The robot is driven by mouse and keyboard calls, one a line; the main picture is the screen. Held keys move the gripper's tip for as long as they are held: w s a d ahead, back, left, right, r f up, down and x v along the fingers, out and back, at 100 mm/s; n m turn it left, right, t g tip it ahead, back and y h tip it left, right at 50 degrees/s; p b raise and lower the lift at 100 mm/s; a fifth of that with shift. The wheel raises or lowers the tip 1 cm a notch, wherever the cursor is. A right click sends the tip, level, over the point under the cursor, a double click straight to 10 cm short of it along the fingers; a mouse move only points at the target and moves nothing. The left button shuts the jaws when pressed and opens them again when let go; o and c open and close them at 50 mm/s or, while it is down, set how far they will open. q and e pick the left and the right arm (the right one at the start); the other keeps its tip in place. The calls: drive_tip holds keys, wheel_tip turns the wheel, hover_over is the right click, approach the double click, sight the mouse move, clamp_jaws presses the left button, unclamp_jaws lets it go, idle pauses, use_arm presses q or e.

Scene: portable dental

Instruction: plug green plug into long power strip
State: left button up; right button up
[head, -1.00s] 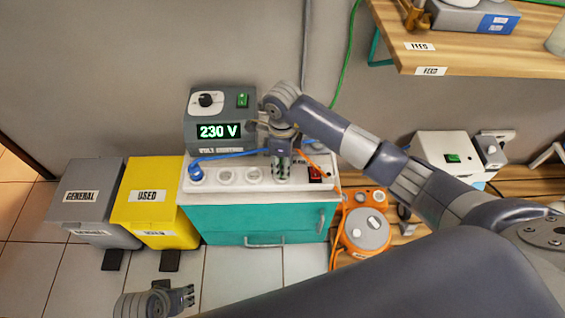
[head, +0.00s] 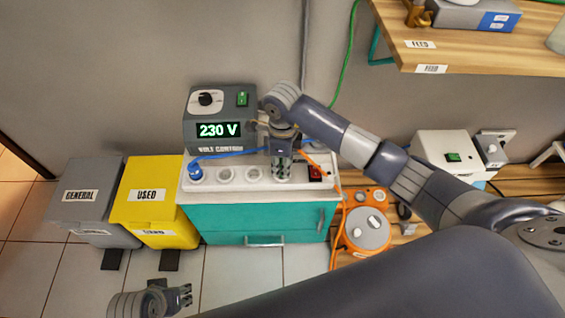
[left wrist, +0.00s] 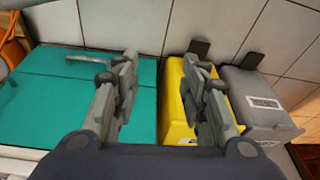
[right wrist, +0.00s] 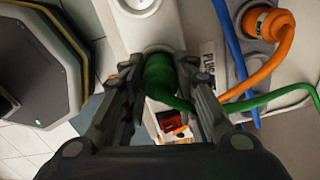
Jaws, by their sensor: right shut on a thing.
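The long power strip (head: 240,178) lies on top of a teal cabinet, with a row of round sockets and a red switch (head: 315,173) at its right end. A blue plug (head: 196,173) sits in its leftmost socket; two middle sockets look empty. My right gripper (head: 282,172) points down over the socket nearest the switch. In the right wrist view its fingers are shut on the green plug (right wrist: 160,75), which stands at that socket; I cannot tell how deep it sits. My left gripper (head: 187,296) is open and empty, low in front of the cabinet, with its fingers apart in the left wrist view (left wrist: 160,85).
A voltage box (head: 219,130) reading 230 V stands behind the strip. Yellow (head: 147,205) and grey (head: 85,205) bins stand left of the cabinet. An orange device (head: 365,230) is at right.

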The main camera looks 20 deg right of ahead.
use_arm(q)
drive_tip(key=shift+s+r, duration=0.15)
drive_tip(key=shift+r, duration=0.1)
use_arm(e)
drive_tip(key=shift+f, duration=0.25)
use_arm(q)
drive_tip(key=shift+r, duration=0.4)
use_arm(e)
drive_tip(key=shift+f, duration=0.1)
